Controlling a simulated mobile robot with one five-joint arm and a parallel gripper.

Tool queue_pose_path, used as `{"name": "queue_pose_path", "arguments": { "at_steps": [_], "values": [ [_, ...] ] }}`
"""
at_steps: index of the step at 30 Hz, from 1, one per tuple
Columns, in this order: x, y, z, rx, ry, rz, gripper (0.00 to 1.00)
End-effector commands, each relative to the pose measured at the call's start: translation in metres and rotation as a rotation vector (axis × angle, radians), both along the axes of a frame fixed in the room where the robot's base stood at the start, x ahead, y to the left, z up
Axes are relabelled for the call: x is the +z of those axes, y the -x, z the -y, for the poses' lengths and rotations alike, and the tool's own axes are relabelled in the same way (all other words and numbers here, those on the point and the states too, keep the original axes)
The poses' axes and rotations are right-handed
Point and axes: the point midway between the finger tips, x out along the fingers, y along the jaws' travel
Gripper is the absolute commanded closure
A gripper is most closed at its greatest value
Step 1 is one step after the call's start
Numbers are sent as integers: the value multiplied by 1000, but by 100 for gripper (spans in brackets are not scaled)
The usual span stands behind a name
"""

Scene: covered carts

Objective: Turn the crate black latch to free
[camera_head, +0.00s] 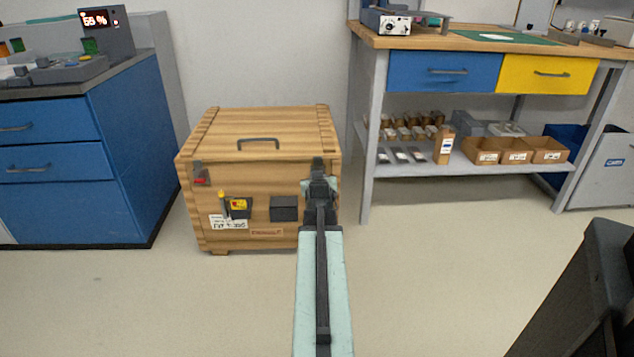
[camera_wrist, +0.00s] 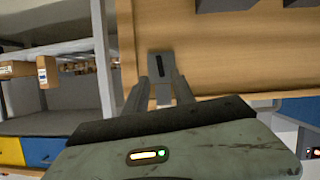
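The wooden crate (camera_head: 262,127) stands on the floor, its lid down and its front facing me. In the wrist view, which looks upside down, the crate front (camera_wrist: 240,55) fills the upper right. A grey latch plate with a small black bar (camera_wrist: 159,66) lies near the crate's edge. My gripper (camera_wrist: 158,80) has its two fingers apart, one on each side of this plate; I cannot tell whether they touch it. In the head view my gripper (camera_head: 318,172) is at the crate's upper right front and hides the latch there. Another latch with a red part (camera_head: 201,180) is at the upper left front.
The crate front carries a dark box (camera_head: 284,209), a yellow-and-red item (camera_head: 239,204) and labels. A lid handle (camera_head: 258,143) is on top. A blue cabinet (camera_head: 122,155) stands left, a workbench with shelf (camera_head: 410,163) right. The floor in front is clear.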

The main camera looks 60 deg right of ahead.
Motion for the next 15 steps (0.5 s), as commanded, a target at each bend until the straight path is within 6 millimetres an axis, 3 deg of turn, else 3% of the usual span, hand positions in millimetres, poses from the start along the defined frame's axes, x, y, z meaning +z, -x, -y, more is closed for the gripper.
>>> {"name": "queue_pose_path", "arguments": {
  "at_steps": [6, 15],
  "values": [
    [-19, -23, 34, 1, 0, 0, 69],
    [-19, -26, 38, 2, -1, -1, 69]
  ]
}}
